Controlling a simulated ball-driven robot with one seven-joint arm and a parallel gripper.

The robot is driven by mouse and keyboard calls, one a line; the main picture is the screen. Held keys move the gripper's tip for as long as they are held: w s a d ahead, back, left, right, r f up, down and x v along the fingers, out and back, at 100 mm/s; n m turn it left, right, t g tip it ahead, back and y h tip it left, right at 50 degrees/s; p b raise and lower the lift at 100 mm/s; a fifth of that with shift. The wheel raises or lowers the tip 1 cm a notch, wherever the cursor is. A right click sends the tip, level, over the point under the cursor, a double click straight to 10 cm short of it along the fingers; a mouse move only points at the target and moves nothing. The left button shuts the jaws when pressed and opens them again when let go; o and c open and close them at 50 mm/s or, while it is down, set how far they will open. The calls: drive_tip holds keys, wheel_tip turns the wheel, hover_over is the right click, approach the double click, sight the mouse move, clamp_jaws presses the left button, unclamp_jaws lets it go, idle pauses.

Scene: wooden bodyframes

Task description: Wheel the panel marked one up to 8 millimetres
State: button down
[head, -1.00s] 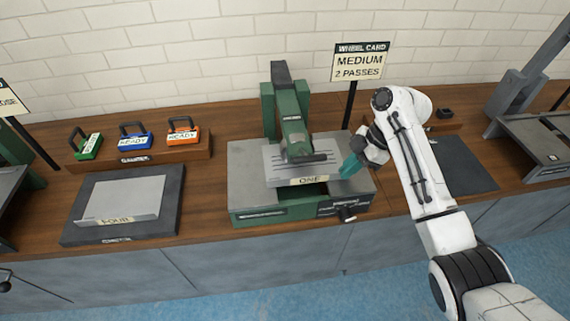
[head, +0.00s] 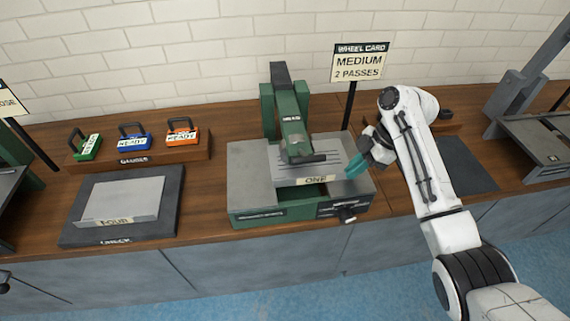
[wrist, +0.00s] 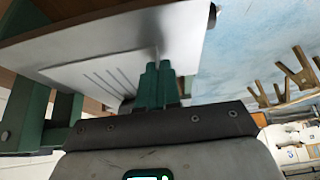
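The grey panel marked ONE (head: 335,168) lies in the green wheeling machine (head: 288,210), under its upper arm (head: 294,133). Dark lines run across the panel. My gripper (head: 355,166) is at the panel's right edge, its teal fingers close together. In the wrist view, the fingers (wrist: 157,85) are shut on the edge of the panel (wrist: 120,55). The wheel card (head: 358,62) behind the machine reads MEDIUM, 2 PASSES. The wheel's contact with the panel is hidden by the machine's head.
A panel marked FOUR (head: 120,200) lies on a dark check plate (head: 72,226) at left. Behind it, green (head: 87,146), blue (head: 135,137) and orange (head: 182,135) gauges stand on a wooden block, labels reading READY. A dark mat (head: 468,165) lies right of the machine, partly behind my arm.

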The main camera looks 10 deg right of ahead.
sight(328, 182)
drive_tip(key=shift+s+a+f+p, duration=0.15)
drive_tip(key=shift+a+p, duration=0.3)
drive_tip(key=shift+a, duration=1.3)
drive_tip(key=shift+a+f+p, duration=0.15)
drive_tip(key=shift+a+p, duration=0.25)
drive_tip(key=shift+a, duration=1.35)
drive_tip(key=shift+d, duration=0.2)
drive_tip(key=shift+d+b, duration=0.55)
drive_tip(key=shift+d, duration=2.8)
drive_tip(key=c, duration=1.4)
unclamp_jaws()
drive_tip(key=shift+d, duration=0.1)
drive_tip(key=shift+c, duration=0.2)
drive_tip(key=shift+o, duration=0.9)
drive_tip(key=shift+r, duration=0.1)
drive_tip(key=o, duration=0.6)
drive_tip(key=shift+r, duration=0.1)
drive_tip(key=shift+c, duration=0.2)
